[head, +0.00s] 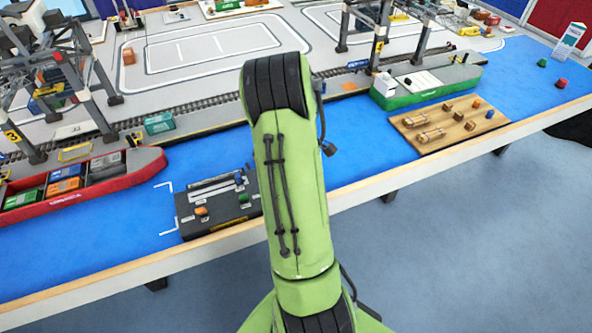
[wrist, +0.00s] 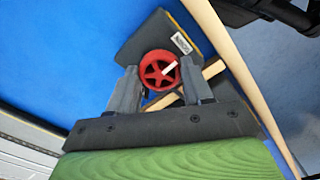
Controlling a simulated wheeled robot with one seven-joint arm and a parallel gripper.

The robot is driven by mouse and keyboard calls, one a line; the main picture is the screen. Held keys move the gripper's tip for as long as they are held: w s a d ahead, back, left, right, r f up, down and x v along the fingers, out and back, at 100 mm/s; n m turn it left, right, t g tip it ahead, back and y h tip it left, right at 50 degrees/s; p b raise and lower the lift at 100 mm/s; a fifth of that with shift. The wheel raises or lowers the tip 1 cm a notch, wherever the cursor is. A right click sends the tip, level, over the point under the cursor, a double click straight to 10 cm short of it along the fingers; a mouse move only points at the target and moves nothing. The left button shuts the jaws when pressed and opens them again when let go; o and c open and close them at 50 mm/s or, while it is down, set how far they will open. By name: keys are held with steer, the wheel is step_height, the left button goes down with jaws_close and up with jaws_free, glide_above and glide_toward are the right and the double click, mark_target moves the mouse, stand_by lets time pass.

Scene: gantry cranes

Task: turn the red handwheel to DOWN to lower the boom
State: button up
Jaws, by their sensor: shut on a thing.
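The red handwheel (wrist: 151,77) shows in the wrist view, a spoked wheel with a pale mark across its right part. It sits by a dark panel (wrist: 158,38) with a small white label too small to read. My gripper (wrist: 158,72) has one finger on each side of the wheel and is shut on it. The finger tips cover parts near the rim. No DOWN mark can be read. In the head view my green arm hides the wheel and my gripper.
In the head view a dark control box (head: 223,218) stands on the blue table area, left of my arm. A red ship (head: 120,182) lies further left, a green ship (head: 425,88) and a wooden tray (head: 462,138) to the right. Gantry cranes stand behind. A pale bar (wrist: 184,88) passes close to the wheel.

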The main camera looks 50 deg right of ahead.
stand_by(0.3)
steer(key=o, duration=1)
steer(key=shift+o, duration=0.2)
step_height(320, 180, up, 16)
steer(key=p, duration=0.4)
steer(key=shift+f, duration=0.15)
